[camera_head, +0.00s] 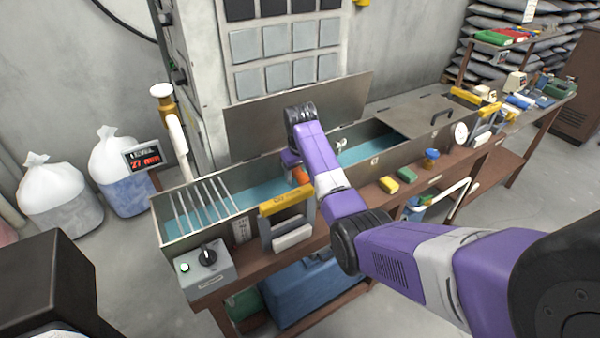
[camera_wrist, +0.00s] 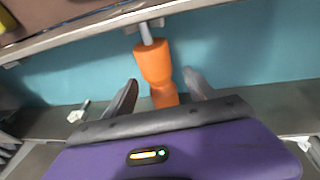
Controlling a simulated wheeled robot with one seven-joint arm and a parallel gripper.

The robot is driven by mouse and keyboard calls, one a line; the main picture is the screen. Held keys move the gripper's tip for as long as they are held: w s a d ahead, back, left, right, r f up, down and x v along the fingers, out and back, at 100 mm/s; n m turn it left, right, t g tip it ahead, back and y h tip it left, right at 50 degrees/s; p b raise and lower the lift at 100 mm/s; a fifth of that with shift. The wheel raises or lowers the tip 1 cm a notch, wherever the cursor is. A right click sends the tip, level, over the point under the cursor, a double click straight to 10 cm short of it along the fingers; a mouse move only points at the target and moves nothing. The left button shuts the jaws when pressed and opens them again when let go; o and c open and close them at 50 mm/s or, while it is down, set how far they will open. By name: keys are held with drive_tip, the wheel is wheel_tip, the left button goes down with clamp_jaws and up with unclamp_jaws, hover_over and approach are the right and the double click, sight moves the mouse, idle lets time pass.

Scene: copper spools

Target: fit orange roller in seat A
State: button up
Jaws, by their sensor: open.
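The orange roller (camera_wrist: 153,64) lies across the blue-floored trough, between the two fingers of my gripper (camera_wrist: 161,78) in the wrist view. My gripper is open, with a finger on either side of the roller and visible space beside it. The roller's grey shaft end meets a small bracket (camera_wrist: 143,23) on the trough wall; I cannot tell whether it is fully seated. The other end is hidden behind my gripper. In the head view a bit of the orange roller (camera_head: 300,175) shows beside my purple wrist. I cannot read which seat is A.
The long metal trough (camera_head: 165,235) has a raised lid (camera_head: 250,110) behind and a closed cover (camera_head: 415,113) at right. Metal bars (camera_head: 205,200) cross its left end.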

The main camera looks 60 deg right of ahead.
drive_tip(key=b+v, duration=0.1)
drive_tip(key=v, duration=0.6)
drive_tip(key=shift+r, duration=0.4)
drive_tip(key=shift+a, duration=0.1)
